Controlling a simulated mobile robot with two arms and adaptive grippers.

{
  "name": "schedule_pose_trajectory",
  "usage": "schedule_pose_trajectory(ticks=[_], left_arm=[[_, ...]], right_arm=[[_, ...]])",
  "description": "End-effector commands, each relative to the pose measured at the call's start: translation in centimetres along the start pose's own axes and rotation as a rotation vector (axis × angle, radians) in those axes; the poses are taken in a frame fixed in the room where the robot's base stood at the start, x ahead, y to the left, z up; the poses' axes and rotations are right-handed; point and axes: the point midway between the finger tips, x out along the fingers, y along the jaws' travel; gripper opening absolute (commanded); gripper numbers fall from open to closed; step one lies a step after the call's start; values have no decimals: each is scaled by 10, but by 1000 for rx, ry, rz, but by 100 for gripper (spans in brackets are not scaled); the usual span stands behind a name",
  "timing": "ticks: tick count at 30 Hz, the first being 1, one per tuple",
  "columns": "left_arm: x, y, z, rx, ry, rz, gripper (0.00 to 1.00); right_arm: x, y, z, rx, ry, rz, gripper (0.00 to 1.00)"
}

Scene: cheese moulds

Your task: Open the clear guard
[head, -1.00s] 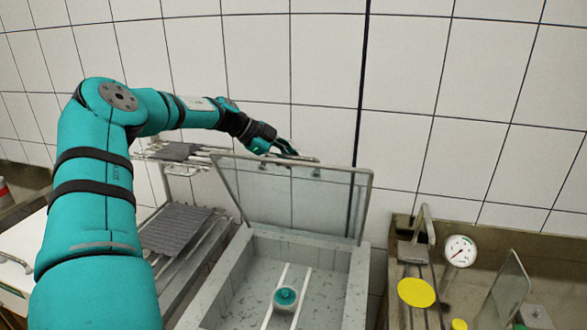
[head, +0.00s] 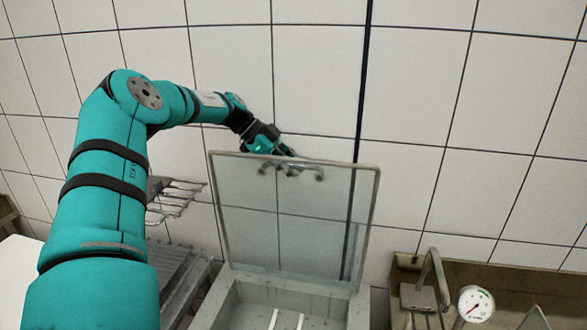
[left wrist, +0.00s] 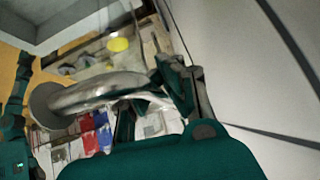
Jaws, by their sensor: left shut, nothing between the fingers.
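The clear guard (head: 285,215) is a framed transparent panel. It stands raised, close to upright, at the back of the grey basin (head: 245,310) in the head view. A curved metal handle (head: 318,174) runs along its top edge; a curved metal bar, probably this handle, shows large in the left wrist view (left wrist: 90,97). My left gripper (head: 290,160) is shut and empty at the guard's top edge, by the handle. I cannot tell whether it touches. Its fingers also show in the left wrist view (left wrist: 182,85). My right gripper is not in view.
A white tiled wall (head: 440,100) stands close behind the guard. A wire rack (head: 178,200) is to the left. A round dial gauge (head: 476,304) and a brown trough (head: 540,295) are on the right.

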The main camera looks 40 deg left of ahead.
Motion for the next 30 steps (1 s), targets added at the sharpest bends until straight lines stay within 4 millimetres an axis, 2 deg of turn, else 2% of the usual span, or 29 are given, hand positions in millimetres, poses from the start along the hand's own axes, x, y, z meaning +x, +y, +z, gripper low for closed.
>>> schedule_pose_trajectory(ticks=[1, 9, 15, 18, 30], left_arm=[[-8, -8, -13, 13, 20, -24, 0], [-8, -8, -13, 13, 20, -24, 0], [-7, -7, -12, 12, 18, -21, 26], [-6, -6, -9, 10, 15, -17, 36], [-9, -4, -6, 7, 11, -14, 36]], right_arm=[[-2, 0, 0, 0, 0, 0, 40], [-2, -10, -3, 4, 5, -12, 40], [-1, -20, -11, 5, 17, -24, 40], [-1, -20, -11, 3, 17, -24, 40], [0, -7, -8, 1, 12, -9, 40]])
